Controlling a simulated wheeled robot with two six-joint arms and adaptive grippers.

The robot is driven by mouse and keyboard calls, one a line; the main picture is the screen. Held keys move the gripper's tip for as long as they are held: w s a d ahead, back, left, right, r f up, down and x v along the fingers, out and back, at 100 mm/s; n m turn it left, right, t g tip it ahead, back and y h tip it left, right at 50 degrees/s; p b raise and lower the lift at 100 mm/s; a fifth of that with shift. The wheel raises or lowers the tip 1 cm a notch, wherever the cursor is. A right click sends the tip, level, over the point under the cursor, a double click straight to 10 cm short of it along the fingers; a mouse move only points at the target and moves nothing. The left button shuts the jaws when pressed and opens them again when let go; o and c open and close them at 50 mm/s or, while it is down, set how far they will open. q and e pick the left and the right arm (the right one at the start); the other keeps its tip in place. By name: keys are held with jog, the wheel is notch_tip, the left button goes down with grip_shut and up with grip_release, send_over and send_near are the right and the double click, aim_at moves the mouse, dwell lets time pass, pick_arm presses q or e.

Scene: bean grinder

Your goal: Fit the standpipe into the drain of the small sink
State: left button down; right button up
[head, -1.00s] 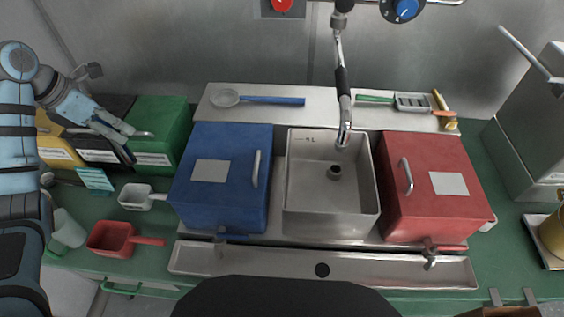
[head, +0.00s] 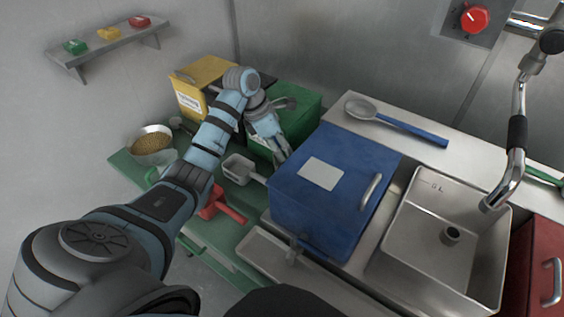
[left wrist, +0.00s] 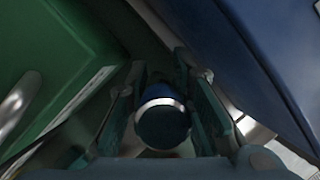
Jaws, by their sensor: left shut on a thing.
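The small steel sink (head: 425,196) stands right of the blue box, with a round drain collar (head: 451,234) in its floor. My left gripper (head: 281,158) is low in the gap between the green box and the blue box. In the left wrist view its fingers (left wrist: 163,105) are shut around a round, dark blue tube with a bright metal ring (left wrist: 161,118), seen end on. This looks like the standpipe, but its length is hidden, and I cannot tell whether it touches the surface below. My right gripper is not in view.
The blue box (head: 330,195) stands between my left gripper and the sink. The green box (head: 302,108) is close behind the gripper. The faucet (head: 517,135) overhangs the sink's right side.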

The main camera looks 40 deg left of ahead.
pick_arm(q)
jog(key=f, duration=0.3)
jog(key=shift+s+f, duration=0.1)
jog(key=shift+s, duration=0.15)
jog(key=shift+w+f, duration=0.2)
jog(key=shift+f, duration=0.25)
jog(key=c, duration=1.4)
grip_release()
jog(key=shift+s, duration=0.1)
